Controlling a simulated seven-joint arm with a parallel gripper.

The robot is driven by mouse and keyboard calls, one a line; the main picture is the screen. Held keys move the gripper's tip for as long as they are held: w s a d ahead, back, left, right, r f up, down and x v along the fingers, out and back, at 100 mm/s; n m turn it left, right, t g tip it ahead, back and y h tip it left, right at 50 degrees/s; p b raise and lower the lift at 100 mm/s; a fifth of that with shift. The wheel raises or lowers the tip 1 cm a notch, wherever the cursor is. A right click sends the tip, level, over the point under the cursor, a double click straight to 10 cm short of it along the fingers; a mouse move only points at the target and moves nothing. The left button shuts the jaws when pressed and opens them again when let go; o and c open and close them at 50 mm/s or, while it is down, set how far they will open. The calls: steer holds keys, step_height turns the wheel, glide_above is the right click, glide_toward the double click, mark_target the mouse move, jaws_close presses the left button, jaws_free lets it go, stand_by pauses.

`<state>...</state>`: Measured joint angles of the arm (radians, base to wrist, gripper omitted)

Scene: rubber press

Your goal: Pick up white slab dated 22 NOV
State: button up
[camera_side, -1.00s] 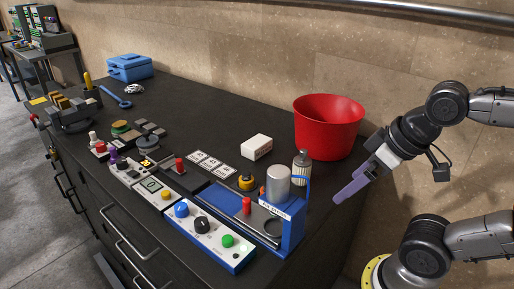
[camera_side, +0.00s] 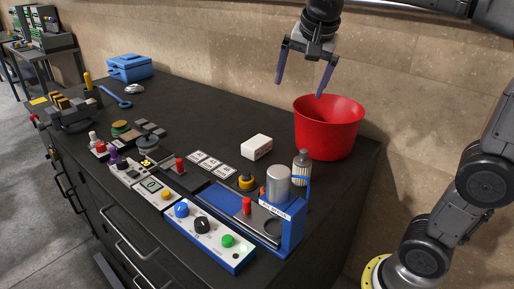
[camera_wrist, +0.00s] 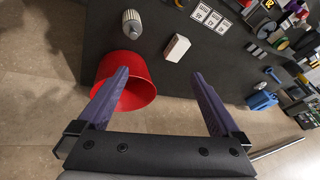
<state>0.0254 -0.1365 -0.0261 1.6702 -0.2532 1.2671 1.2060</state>
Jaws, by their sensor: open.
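A white slab (camera_side: 256,147) lies on the dark bench top, just left of the red bucket. It also shows in the wrist view (camera_wrist: 177,47), ahead of and between my fingers. A date on it is too small to read. My gripper (camera_side: 301,88) is open and empty, pointing down, well above the bench behind the slab and near the bucket's left rim. In the wrist view my two purple fingers (camera_wrist: 160,85) are spread wide with nothing between them; the left one covers part of the bucket.
A red bucket (camera_side: 328,127) stands right of the slab. A grey ribbed bottle (camera_side: 301,167) and a blue press (camera_side: 290,225) stand in front. Printed white cards (camera_side: 211,167) lie left of the slab. Control boxes (camera_side: 205,228) line the front edge.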

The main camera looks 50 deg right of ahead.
steer(key=w+d+f+m+g+h, duration=0.1)
steer(key=w+d+f+m, duration=0.15)
steer(key=w, duration=0.75)
steer(key=m+g, duration=0.2)
steer(key=g, duration=0.1)
glide_above(257, 142)
steer(key=a, duration=0.2)
steer(key=shift+h, duration=0.3)
step_height(257, 142, down, 22)
steer(key=shift+r, duration=0.15)
steer(key=x, duration=0.5)
steer(key=shift+w+d+f, duration=0.15)
steer(key=shift+d+f, duration=0.05)
steer(key=shift+f, duration=0.3)
steer(key=shift+f, duration=0.2)
jaws_close()
